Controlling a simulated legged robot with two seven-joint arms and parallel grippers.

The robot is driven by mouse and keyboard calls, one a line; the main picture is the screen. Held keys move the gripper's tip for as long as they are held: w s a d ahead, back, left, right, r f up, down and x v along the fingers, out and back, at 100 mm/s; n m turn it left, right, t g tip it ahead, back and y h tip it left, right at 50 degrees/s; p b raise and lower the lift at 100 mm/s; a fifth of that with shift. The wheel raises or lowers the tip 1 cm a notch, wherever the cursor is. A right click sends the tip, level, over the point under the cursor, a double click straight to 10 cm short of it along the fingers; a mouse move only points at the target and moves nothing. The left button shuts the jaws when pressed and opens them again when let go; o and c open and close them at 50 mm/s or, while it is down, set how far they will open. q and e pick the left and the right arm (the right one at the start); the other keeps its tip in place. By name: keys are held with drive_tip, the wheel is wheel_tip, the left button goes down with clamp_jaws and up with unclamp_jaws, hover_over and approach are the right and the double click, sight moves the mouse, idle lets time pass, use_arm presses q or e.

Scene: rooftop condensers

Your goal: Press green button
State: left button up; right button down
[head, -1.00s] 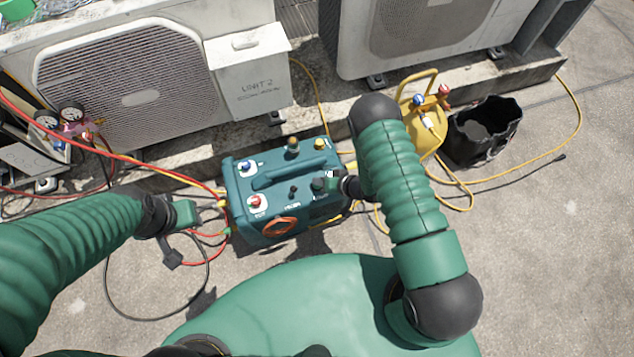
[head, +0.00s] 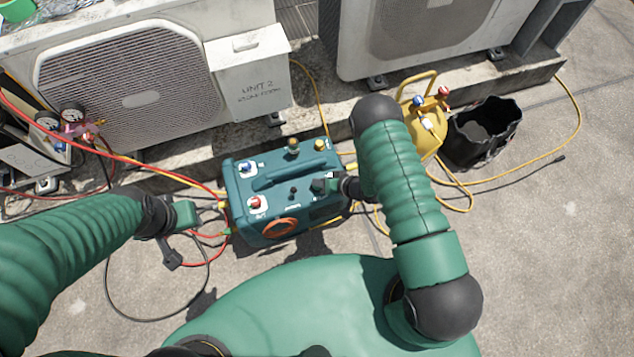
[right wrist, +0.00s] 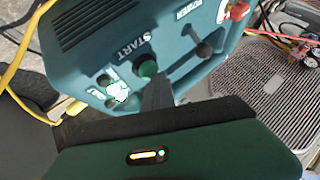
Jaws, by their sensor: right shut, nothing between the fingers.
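The green button (right wrist: 147,68) sits beside the START label on the teal machine (right wrist: 100,45) in the right wrist view. My right gripper (right wrist: 157,80) is shut and empty, its fingertips right at the button's edge; I cannot tell whether they touch it. In the head view the teal machine (head: 265,218) stands on the roof floor, and my right gripper (head: 324,186) is over its right end, hiding the button. My left gripper (head: 186,214) is left of the machine, near a black cable; its fingers are not clear.
Blue (head: 246,168) and red (head: 256,202) knobs and an orange ring (head: 280,228) are on the machine. Hoses run left to gauges (head: 72,115). A yellow cylinder (head: 425,130) and a black bucket (head: 484,132) stand right. Condensers (head: 135,75) line the back. The right floor is mostly clear.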

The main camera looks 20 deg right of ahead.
drive_tip(key=shift+r+p, duration=0.5)
drive_tip(key=shift+r, duration=0.3)
drive_tip(key=shift+r, duration=0.1)
wheel_tip(320, 180, up, 5)
drive_tip(key=p, duration=0.4)
drive_tip(key=shift+p, duration=0.4)
